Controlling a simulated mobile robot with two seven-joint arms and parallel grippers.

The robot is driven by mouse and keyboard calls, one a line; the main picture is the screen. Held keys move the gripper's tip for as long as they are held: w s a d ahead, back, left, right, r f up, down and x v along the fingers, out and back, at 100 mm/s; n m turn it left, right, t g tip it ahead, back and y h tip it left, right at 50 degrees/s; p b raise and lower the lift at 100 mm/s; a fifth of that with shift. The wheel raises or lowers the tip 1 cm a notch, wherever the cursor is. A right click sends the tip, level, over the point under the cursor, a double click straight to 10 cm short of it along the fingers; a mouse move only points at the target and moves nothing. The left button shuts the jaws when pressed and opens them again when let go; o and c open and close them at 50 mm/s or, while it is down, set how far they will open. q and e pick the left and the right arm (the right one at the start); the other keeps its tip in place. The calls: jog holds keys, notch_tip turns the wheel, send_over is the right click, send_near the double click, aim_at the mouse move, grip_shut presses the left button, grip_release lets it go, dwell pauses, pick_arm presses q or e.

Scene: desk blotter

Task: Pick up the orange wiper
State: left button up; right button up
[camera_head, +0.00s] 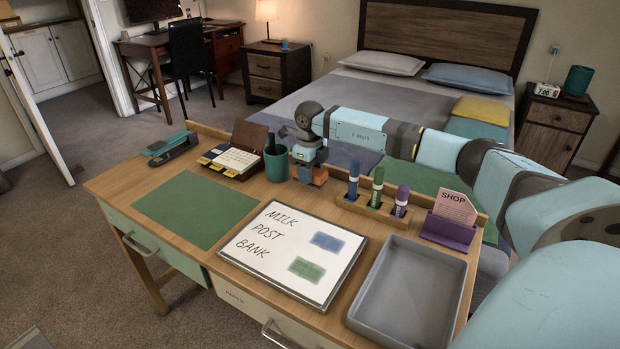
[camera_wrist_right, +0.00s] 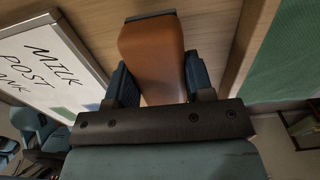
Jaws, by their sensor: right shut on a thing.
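The orange wiper (camera_head: 318,175) is at the back edge of the desk, just right of the green cup, partly hidden by my right gripper. My right gripper (camera_head: 305,160) comes down on it from above and is shut on it. In the right wrist view the orange wiper (camera_wrist_right: 152,55) is a block with a dark strip at its far end, between the two fingers of my right gripper (camera_wrist_right: 152,85). Whether it touches the desk is hard to tell. I cannot make out my left gripper.
A green cup (camera_head: 277,163) stands close left of the gripper. A wooden marker rack (camera_head: 370,208) and a purple card holder (camera_head: 448,232) stand to the right. A whiteboard (camera_head: 292,253), grey tray (camera_head: 410,293) and green blotter (camera_head: 197,209) lie in front. A stapler (camera_head: 170,147) lies far left.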

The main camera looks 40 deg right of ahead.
notch_tip(320, 180, up, 9)
jog(key=shift+r+p, duration=0.1)
jog(key=shift+p, duration=0.75)
pick_arm(q)
jog(key=shift+s+a+f+g+y+p, duration=0.35)
jog(key=shift+a+f, duration=0.1)
jog(key=shift+f, duration=0.2)
jog(key=shift+s+a+f+g+y+p, duration=0.25)
jog(key=shift+s+a+f+g, duration=0.15)
jog(key=shift+f, duration=0.2)
pick_arm(e)
notch_tip(320, 180, up, 8)
jog(key=shift+f, duration=0.25)
jog(key=shift+o, duration=0.3)
